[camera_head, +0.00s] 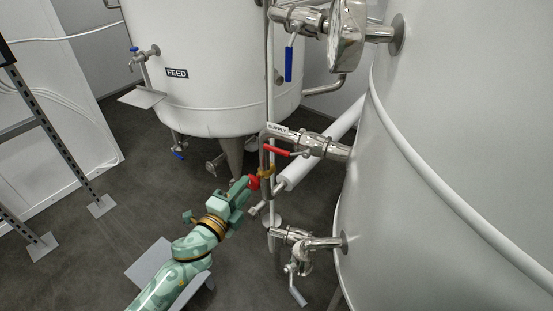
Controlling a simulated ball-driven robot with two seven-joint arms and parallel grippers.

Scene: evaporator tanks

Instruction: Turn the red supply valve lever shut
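The lever lies roughly along the pipe, pointing left toward the vertical pipe. My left gripper (258,180) is green with red and yellow parts at its end. It is below and left of the lever, close to the vertical pipe, and appears apart from the lever. I cannot tell whether its fingers are open or shut. My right gripper is not in view.
The vertical pipe (270,90) stands close to my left gripper. A large white tank (460,100) fills the right side. The FEED tank (210,60) is behind. A blue-handled valve (288,64) is above, and a lower valve (291,239) is below. Grey floor (90,245) lies at left.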

